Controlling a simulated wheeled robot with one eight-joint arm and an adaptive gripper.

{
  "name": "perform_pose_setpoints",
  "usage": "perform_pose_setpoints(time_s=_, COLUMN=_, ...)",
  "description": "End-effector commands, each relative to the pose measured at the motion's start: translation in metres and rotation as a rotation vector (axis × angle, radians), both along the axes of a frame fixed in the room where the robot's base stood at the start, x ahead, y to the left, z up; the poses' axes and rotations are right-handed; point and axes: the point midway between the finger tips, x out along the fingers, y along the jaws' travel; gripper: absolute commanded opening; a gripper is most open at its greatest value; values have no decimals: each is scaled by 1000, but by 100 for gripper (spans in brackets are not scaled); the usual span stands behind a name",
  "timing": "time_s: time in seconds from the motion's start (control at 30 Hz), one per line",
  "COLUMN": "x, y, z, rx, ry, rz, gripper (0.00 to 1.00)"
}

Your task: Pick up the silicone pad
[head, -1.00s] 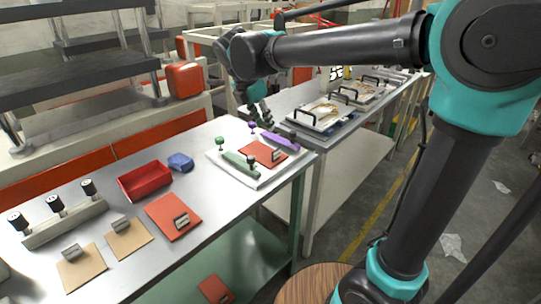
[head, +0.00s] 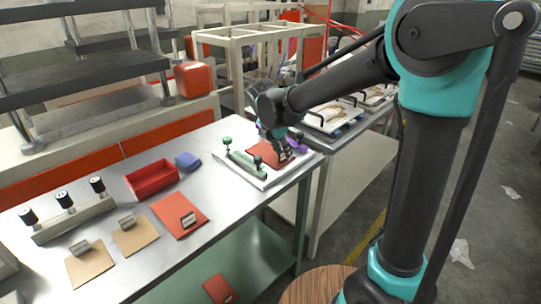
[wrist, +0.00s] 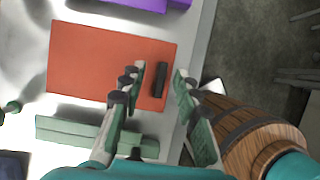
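An orange-red pad (head: 258,152), which looks like the silicone pad, lies flat on a white plate (head: 257,182) at the table's far right corner. In the wrist view the pad (wrist: 90,65) carries an upright dark grip tab (wrist: 161,80) near its right edge. My gripper (head: 281,151) is over the pad's right side, partly hiding it. In the wrist view my gripper (wrist: 159,72) is open, with one finger on each side of the tab. I cannot tell whether the fingers touch it.
On the plate, a green bar (head: 246,164) and a purple bar (head: 298,139) flank the pad. Another orange-red pad (head: 172,214), tan pads, a red bin (head: 152,180) and a blue block (head: 188,161) lie to the left. A second bench (head: 345,132) stands behind.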

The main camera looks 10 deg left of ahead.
Motion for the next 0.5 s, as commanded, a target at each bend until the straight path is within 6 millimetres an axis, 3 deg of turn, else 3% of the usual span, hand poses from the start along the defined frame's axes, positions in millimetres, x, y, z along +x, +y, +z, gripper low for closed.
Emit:
perform_pose_setpoints(time_s=0.33, x=3, y=-3, z=-10, rx=0, ry=0, rz=1, gripper=32)
perform_pose_setpoints(time_s=0.5, x=3, y=-3, z=-10, rx=0, ry=0, rz=0, gripper=13)
